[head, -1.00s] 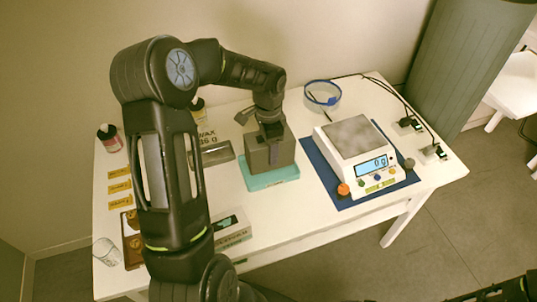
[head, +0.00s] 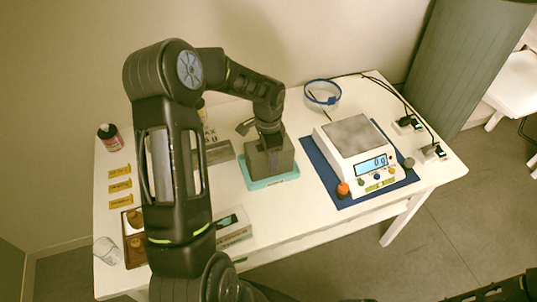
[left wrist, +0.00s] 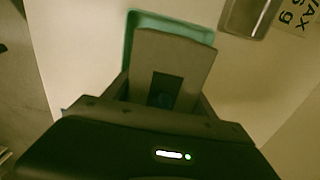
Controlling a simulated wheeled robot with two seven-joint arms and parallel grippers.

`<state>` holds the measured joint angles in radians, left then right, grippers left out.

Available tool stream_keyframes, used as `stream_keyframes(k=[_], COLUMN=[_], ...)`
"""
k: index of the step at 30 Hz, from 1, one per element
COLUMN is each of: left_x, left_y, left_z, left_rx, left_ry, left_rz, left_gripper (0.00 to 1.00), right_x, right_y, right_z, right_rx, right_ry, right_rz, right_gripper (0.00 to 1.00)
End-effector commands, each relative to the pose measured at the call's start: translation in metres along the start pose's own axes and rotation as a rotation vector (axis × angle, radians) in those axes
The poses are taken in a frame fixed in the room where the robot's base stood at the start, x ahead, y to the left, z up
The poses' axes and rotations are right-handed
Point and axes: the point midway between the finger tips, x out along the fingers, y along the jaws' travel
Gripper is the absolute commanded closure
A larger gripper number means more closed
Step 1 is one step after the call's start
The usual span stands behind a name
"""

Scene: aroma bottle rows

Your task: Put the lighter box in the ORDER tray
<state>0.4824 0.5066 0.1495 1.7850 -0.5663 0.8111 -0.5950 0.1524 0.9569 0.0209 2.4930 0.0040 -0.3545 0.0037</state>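A grey box (head: 281,160) is at the teal tray (head: 288,177) in the middle of the table, upright. It also shows in the left wrist view (left wrist: 185,58), with the teal tray (left wrist: 140,17) behind it. My left gripper (head: 270,142) comes down on the box from above. Its fingers lie along both sides of the box and appear shut on it. Whether the box's underside touches the tray floor is hidden. Any lettering on the tray cannot be read. No second grey box shows. My right gripper is out of view.
A white scale (head: 352,140) reading 0 g stands on a blue mat (head: 318,165) to the right. A metal tray (head: 220,153), yellow labels (head: 120,184), a bottle (head: 109,137) and a glass (head: 106,250) are at left.

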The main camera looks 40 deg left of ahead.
Motion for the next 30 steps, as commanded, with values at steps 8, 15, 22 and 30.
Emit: stream_keyframes(k=[8,15,22,30], left_x=[-0.001,-0.002,-0.019,-0.072], left_y=[0.0,0.0,-0.001,-0.001], left_z=[0.0,0.0,-0.001,-0.001], left_rx=[0.0,0.0,-0.001,-0.002], left_ry=[0.0,0.0,0.002,0.004], left_rz=[0.0,0.0,-0.003,-0.005], left_gripper=[0.15,0.15,0.15,0.15], right_x=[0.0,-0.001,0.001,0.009], right_y=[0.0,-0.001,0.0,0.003], right_z=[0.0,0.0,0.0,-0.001], right_rx=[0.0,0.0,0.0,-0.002], right_ry=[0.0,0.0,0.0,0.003], right_rz=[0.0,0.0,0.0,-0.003], right_gripper=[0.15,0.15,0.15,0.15])
